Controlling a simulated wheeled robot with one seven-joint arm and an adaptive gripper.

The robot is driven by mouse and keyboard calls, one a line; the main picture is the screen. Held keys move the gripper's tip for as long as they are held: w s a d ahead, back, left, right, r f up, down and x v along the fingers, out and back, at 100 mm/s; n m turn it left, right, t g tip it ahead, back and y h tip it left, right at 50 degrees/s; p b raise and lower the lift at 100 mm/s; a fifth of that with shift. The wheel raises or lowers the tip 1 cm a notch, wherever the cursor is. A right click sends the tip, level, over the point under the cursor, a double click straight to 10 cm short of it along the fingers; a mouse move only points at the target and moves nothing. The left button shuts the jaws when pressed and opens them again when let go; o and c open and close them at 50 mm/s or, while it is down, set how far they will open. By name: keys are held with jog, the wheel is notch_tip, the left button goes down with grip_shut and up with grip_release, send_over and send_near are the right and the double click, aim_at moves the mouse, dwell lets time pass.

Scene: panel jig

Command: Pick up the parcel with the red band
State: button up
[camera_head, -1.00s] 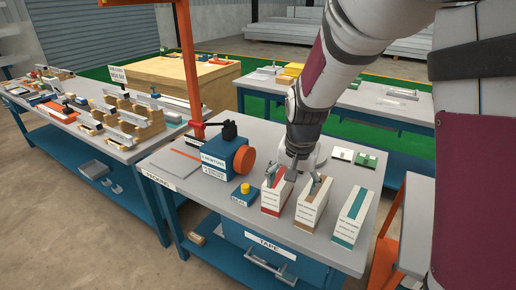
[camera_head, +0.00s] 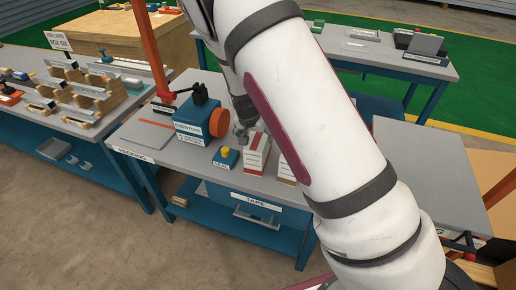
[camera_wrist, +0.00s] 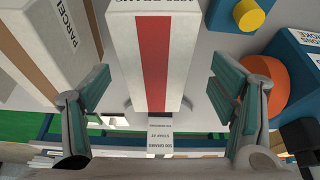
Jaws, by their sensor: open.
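The white parcel with the red band (camera_head: 256,158) stands on the packing table. In the wrist view the parcel (camera_wrist: 177,60) fills the middle, its red stripe running lengthwise. My gripper (camera_wrist: 163,78) is open, with one finger on each side of the parcel and visible gaps to both sides. In the head view my gripper (camera_head: 243,135) is at the far upper end of the parcel, partly hidden by my arm. I cannot tell how deep the fingers reach. A second parcel (camera_head: 286,174), largely hidden by my arm, stands just to the right; its brown band (camera_wrist: 22,58) shows in the wrist view.
A blue box with an orange disc (camera_head: 197,122) and a small blue block with a yellow knob (camera_head: 225,158) stand left of the parcel. An orange post (camera_head: 150,48) rises behind. The table's front left top (camera_head: 140,150) has free room.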

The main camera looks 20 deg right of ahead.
jog(key=x, duration=0.5)
jog(key=shift+d+f+p, duration=0.1)
jog(key=shift+d+p, duration=0.2)
jog(key=shift+w+f, duration=0.2)
jog(key=shift+f, duration=0.1)
jog(key=shift+f, duration=0.25)
jog(key=shift+c, duration=0.3)
grip_shut()
jog(key=shift+w+d+r, duration=0.1)
